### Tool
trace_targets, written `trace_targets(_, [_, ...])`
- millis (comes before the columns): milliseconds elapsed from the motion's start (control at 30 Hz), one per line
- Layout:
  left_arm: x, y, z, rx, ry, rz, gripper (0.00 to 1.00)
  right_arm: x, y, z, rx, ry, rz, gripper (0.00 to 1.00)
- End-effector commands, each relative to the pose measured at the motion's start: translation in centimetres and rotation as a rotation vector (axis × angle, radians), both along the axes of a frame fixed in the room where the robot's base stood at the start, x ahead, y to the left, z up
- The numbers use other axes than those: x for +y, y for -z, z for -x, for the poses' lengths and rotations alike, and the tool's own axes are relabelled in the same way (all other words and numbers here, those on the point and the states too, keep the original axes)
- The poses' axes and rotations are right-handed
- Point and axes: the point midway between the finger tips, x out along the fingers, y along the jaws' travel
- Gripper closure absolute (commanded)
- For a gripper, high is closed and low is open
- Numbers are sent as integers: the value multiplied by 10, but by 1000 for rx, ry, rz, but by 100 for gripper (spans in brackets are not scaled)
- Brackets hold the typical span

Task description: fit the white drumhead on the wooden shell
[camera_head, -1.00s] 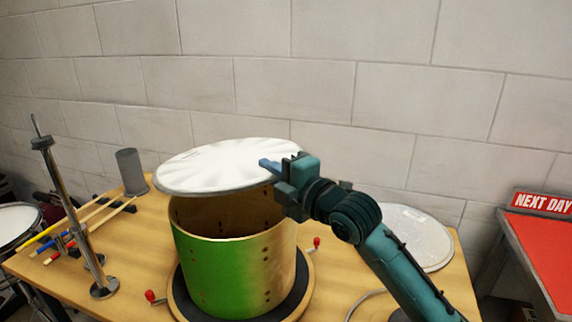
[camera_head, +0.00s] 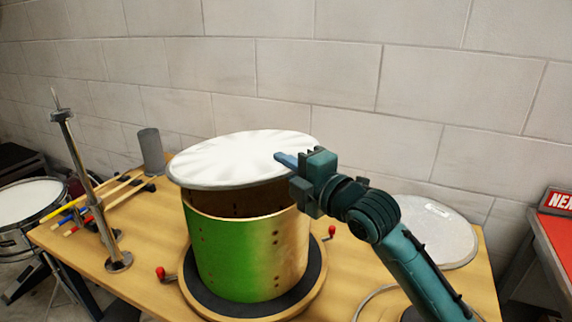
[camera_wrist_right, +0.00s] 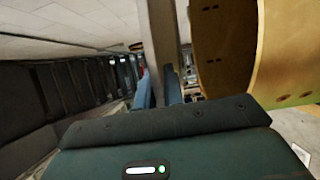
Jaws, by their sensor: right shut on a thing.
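The white drumhead (camera_head: 235,160) is held nearly flat above the open top of the wooden shell (camera_head: 245,258). A gap shows between them at the front, and the head reaches a little past the shell's left side. The shell is green fading to tan and stands upright. My right gripper (camera_head: 287,161) is shut on the drumhead's right edge. In the right wrist view, the fingers (camera_wrist_right: 160,88) close on a pale strip of the drumhead (camera_wrist_right: 164,40), with the shell (camera_wrist_right: 290,50) at the right. The shell's far rim is hidden. My left gripper is out of view.
The shell stands on a round black-topped base (camera_head: 190,288) with red-knobbed cranks (camera_head: 160,272). Another pale disc (camera_head: 435,228) lies at the right. A metal stand (camera_head: 88,180), coloured sticks (camera_head: 105,205) and a grey cylinder (camera_head: 151,151) occupy the left. A brick wall rises behind.

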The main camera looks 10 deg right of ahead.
Motion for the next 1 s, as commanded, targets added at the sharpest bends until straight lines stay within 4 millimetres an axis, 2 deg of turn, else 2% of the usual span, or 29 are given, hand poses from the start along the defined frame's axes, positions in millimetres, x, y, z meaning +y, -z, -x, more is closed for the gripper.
trace_targets(200, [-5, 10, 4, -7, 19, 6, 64, 0, 16, 0, -3, 0, -1, 100])
trace_targets(533, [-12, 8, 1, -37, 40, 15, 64, 0, 33, 0, -2, 1, 1, 100])
trace_targets(1000, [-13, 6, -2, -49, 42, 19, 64, 0, 39, 0, -2, 0, -1, 100])
